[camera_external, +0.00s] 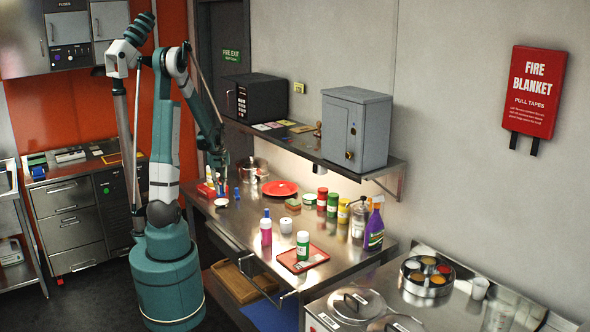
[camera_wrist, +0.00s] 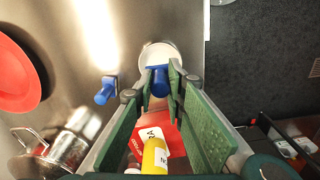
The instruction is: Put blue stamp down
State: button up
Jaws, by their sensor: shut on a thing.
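My gripper (camera_wrist: 160,84) is shut on a blue stamp (camera_wrist: 159,78), whose blue handle shows between the green fingers in the wrist view. In the external view my gripper (camera_external: 219,176) points down over the back left part of the steel table. The held stamp overlaps a small white bowl (camera_wrist: 150,53) in the wrist view; I cannot tell whether they touch. The bowl also shows in the external view (camera_external: 221,202). A second blue-handled stamp (camera_wrist: 105,91) stands on the table to the left, and also shows in the external view (camera_external: 237,193).
A red plate (camera_external: 280,188) and a steel pot (camera_external: 253,170) are nearby. A red item and yellow bottle (camera_wrist: 154,156) lie below the fingers. The table's edge (camera_wrist: 206,35) runs close on the right in the wrist view. A shelf (camera_external: 330,147) overhangs the table's back.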

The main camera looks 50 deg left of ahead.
aim_at(221, 195)
jog(key=shift+f, duration=0.6)
jog(key=shift+f, duration=2.05)
jog(key=shift+f, duration=0.2)
jog(key=o, duration=0.9)
jog(key=shift+r, duration=0.3)
jog(key=shift+r, duration=5.9)
